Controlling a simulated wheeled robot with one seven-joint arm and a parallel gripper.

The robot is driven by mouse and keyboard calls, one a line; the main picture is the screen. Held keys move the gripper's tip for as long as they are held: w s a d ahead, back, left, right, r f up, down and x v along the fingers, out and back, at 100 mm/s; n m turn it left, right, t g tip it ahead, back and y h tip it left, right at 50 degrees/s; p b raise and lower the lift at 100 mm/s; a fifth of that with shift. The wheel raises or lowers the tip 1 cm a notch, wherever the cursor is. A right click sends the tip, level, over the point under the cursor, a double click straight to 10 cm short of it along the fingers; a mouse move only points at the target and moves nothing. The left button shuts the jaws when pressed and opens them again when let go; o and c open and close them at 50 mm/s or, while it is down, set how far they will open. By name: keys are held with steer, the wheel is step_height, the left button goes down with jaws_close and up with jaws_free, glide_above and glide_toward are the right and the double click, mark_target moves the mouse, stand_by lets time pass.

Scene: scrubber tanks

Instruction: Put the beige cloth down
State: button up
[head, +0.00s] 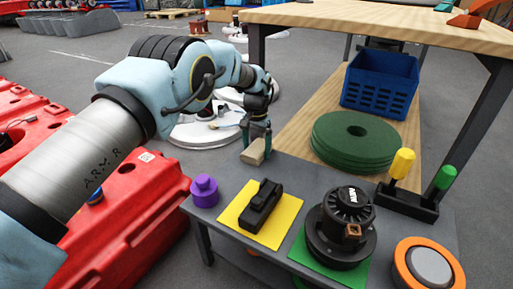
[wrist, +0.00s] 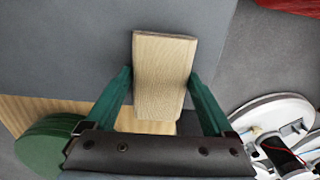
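The beige cloth (head: 253,153) looks like a folded, block-shaped pad. In the wrist view the cloth (wrist: 163,75) sits between the two green fingers of my gripper (wrist: 160,82), with a finger against each side. In the head view my gripper (head: 257,138) points down at the far-left edge of the grey table (head: 222,222), with the cloth at its tips. I cannot tell whether the cloth touches the tabletop or hangs just above it.
The table holds a purple knobbed object (head: 204,191), a black part on a yellow mat (head: 284,226), a black motor (head: 341,226), an orange-rimmed disc (head: 429,268) and a holder with yellow and green handles (head: 407,203). Green pads (head: 354,152) and a blue crate (head: 381,80) are behind.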

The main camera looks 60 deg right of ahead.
mark_target(256, 148)
steer(key=shift+o, duration=0.9)
step_height(256, 148, up, 12)
steer(key=p, duration=0.4)
steer(key=shift+r, duration=0.2)
